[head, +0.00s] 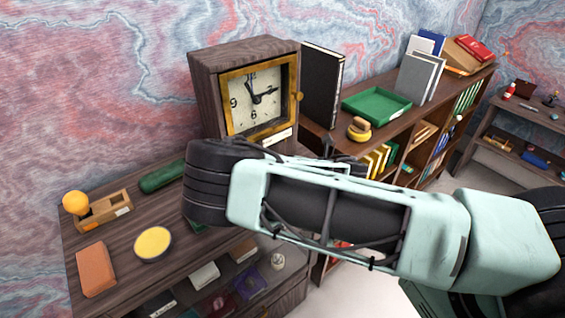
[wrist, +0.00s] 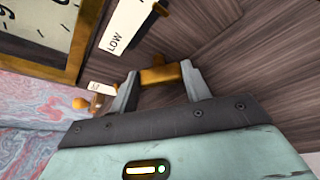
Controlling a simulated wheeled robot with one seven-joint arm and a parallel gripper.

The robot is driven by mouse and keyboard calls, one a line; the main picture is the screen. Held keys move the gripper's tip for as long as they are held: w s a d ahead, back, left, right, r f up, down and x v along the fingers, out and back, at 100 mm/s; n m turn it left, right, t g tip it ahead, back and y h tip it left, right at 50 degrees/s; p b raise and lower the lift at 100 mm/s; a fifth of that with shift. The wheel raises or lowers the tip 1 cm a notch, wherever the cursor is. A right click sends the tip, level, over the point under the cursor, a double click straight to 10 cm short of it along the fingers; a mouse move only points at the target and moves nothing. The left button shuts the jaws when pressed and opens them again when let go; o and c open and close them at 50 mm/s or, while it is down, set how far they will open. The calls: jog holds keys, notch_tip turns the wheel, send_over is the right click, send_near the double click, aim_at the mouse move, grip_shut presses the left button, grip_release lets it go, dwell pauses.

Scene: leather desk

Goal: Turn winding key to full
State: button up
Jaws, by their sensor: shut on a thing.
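A dark wooden clock (head: 201,85) with a brass-framed cream dial (head: 257,108) stands on the desk in the head view. The brass winding key (wrist: 158,76) shows in the wrist view, on the wood-grained case. My gripper (wrist: 160,88) is shut on the key, one grey finger at each side. A white label reading LOW (wrist: 115,42) is on the case, above and left of the key. A corner of the brass-framed dial (wrist: 35,45) shows at upper left. In the head view my arm covers the key and the fingers.
On the desk are an orange block (head: 96,269), a yellow round item (head: 153,244), a wooden tray (head: 119,207) with an orange ball (head: 76,203), and a green item (head: 163,176). To the right, a shelf holds a black binder (head: 321,85), a green tray (head: 378,103) and books.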

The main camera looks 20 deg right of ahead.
jog(key=o, duration=1)
jog(key=shift+c, duration=0.2)
